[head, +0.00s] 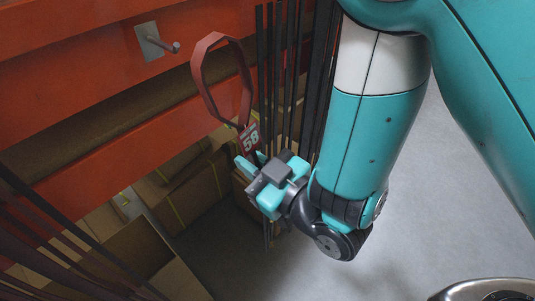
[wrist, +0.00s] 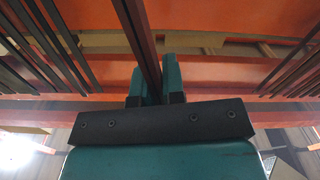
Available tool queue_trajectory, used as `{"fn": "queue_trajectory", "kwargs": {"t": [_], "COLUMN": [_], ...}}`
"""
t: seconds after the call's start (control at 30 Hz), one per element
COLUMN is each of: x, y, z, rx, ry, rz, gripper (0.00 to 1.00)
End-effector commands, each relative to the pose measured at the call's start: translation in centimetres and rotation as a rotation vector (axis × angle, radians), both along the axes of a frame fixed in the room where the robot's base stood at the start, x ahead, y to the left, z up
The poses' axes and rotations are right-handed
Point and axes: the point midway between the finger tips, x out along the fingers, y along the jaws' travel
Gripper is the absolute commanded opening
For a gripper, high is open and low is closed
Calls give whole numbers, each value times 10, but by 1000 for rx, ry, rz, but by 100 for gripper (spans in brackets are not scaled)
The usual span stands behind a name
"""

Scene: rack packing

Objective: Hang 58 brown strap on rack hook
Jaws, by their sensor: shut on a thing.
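The brown strap (head: 198,72) stands up from my gripper (head: 252,164) as a stiff open loop, with a red tag marked 58 just above the jaws. My gripper is shut on the strap below the tag. In the wrist view, the strap (wrist: 146,42) runs up between the two teal fingers (wrist: 153,82). The rack hook (head: 168,46) is a metal peg on a plate on the orange beam, up and left of the loop. The loop is apart from the hook. The hook cannot be made out in the wrist view.
Several dark straps (head: 278,75) hang right behind the loop, close to my gripper. More dark straps (head: 60,235) hang at the lower left. Orange rack beams (head: 90,130) cross the left side, with cardboard boxes (head: 190,190) below. Grey floor (head: 430,210) is open at right.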

Motion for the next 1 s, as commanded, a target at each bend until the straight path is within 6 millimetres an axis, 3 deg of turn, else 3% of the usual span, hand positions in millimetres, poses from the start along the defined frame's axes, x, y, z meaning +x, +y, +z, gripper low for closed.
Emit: {"fn": "queue_trajectory", "kwargs": {"t": [1.0], "x": [14], "y": [13], "z": [-5], "rx": [3], "ry": [-1], "rz": [-5], "gripper": [0]}}
